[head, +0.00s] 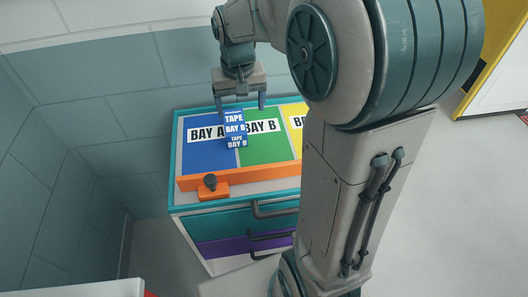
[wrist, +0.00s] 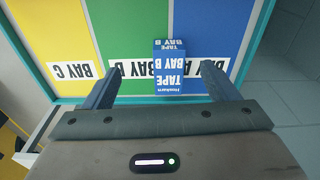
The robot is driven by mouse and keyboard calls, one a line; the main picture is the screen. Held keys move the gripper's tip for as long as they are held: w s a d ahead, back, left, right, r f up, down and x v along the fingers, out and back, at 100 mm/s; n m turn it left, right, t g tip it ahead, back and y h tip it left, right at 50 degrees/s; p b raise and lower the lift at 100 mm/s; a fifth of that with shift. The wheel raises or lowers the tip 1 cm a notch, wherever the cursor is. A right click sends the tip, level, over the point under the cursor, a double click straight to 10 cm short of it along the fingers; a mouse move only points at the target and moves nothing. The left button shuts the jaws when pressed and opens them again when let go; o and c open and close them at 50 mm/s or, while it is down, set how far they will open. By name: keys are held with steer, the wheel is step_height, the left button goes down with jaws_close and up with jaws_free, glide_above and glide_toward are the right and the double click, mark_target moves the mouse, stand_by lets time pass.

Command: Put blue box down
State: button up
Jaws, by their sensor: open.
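The blue box (head: 235,128), with a white label reading "TAPE BAY B", sits on the cabinet top at the border between the blue BAY A field (head: 208,153) and the green BAY B field (head: 268,152). It covers part of both signs. In the wrist view the blue box (wrist: 169,68) lies between the fingers, with a gap on each side. My gripper (head: 240,104) is open, just behind and above the box in the head view. It also shows in the wrist view (wrist: 160,72). The box's underside is hidden.
A yellow BAY C field (head: 295,113) lies right of green, partly behind my arm. An orange bar (head: 255,177) with a dark knob (head: 210,181) runs along the front edge. Drawers (head: 225,223) are below. Tiled walls (head: 80,90) stand left and behind.

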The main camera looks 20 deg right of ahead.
steer(key=s+f+n+t, duration=0.1)
steer(key=s, duration=1.5)
steer(key=shift+s+t, duration=0.4)
